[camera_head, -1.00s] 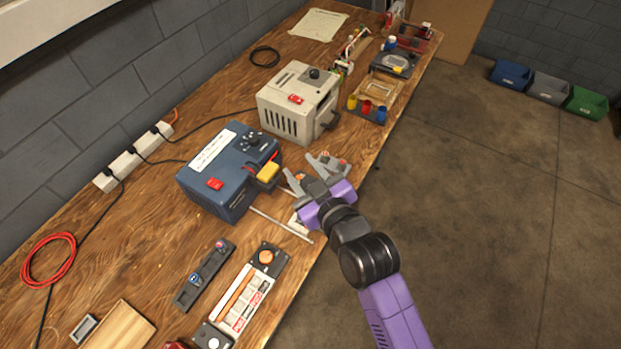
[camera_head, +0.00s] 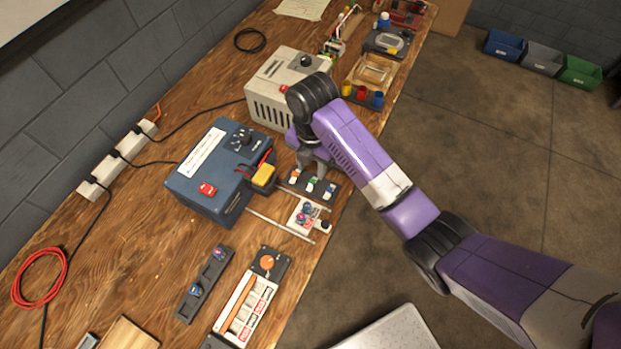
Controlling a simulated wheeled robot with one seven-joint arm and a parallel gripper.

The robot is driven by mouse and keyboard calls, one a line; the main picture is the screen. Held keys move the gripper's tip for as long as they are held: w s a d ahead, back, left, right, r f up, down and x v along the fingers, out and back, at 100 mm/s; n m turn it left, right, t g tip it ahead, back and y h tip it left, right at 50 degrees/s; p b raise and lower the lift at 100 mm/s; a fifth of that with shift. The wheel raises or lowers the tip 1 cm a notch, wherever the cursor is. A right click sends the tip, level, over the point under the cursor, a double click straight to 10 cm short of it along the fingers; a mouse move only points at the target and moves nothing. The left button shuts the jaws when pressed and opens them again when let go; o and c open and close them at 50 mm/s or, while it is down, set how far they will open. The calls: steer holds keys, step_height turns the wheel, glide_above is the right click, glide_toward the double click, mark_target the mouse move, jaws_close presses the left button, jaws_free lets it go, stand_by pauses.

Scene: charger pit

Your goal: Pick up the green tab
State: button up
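The green tab (camera_head: 312,184) sits in a dark tray (camera_head: 320,195) between an orange-and-white tab (camera_head: 295,175) and a blue-and-white tab (camera_head: 330,188), near the front edge of the workbench. My gripper (camera_head: 310,173) points down just above this tray, its fingertips close to the orange and green tabs. Its two grey fingers look spread apart, with nothing visible between them. The purple wrist hides part of the fingers. I cannot tell whether a fingertip touches a tab.
A blue charger box (camera_head: 195,190) with a yellow plug (camera_head: 263,176) stands left of the tray. A beige box (camera_head: 262,103) stands behind my wrist. Metal rods (camera_head: 280,226) and a small white block (camera_head: 303,214) lie in front. The open floor (camera_head: 470,150) is to the right.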

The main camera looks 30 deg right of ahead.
mark_target(311, 184)
steer(key=shift+w+a+f+p, duration=0.1)
steer(key=shift+f+p, duration=0.45)
steer(key=shift+f, duration=3.35)
jaws_close()
